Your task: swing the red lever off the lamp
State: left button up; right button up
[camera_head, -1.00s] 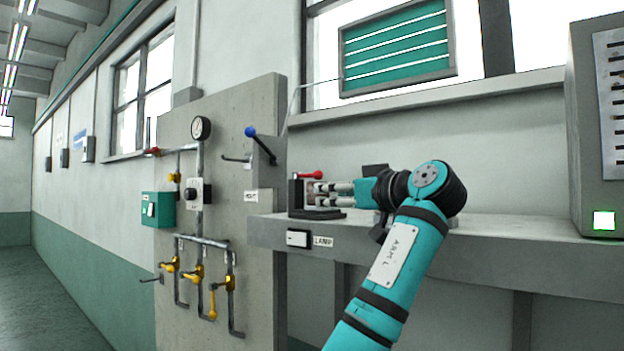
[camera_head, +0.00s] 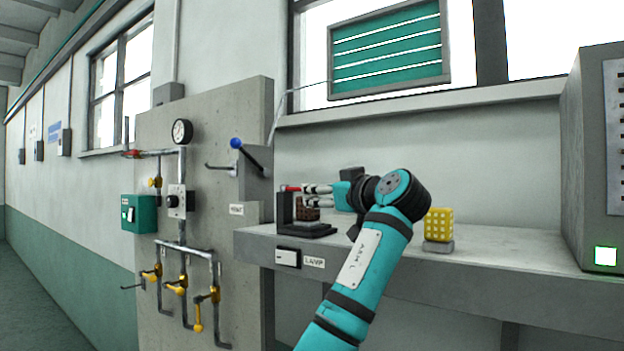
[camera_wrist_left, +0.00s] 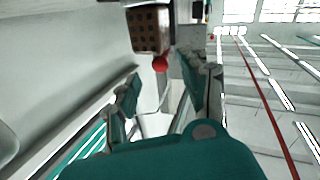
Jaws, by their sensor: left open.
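The red lever (camera_head: 291,188) sits on top of a small dark stand (camera_head: 304,230) on the shelf above the LAMP label. In the left wrist view its red ball knob (camera_wrist_left: 160,64) shows between the fingers, towards their tips. A brown perforated block (camera_head: 307,214), perhaps the lamp, stands in the dark stand below the lever; it also shows in the left wrist view (camera_wrist_left: 149,30). Whether a finger touches the knob I cannot tell. My right gripper is not in view.
A yellow dotted block (camera_head: 439,224) on a grey base stands on the shelf (camera_head: 500,262) right of my arm. A concrete panel (camera_head: 235,130) with pipes, valves and a blue-knobbed lever (camera_head: 236,143) is at the left. A grey cabinet (camera_head: 590,150) stands at the far right.

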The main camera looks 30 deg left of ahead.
aim_at(297, 189)
pick_arm(q)
jog(key=p+x, duration=0.1)
jog(key=x, duration=0.2)
jog(key=shift+a+r, duration=0.1)
jog(key=shift+r, duration=0.05)
jog(key=shift+w+a+p, duration=0.2)
jog(key=shift+a+p, duration=0.1)
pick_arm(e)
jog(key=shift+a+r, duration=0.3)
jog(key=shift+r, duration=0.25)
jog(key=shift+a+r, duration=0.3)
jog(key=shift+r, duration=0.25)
pick_arm(q)
jog(key=shift+c, duration=0.4)
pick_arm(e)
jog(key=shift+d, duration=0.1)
pick_arm(q)
grip_shut()
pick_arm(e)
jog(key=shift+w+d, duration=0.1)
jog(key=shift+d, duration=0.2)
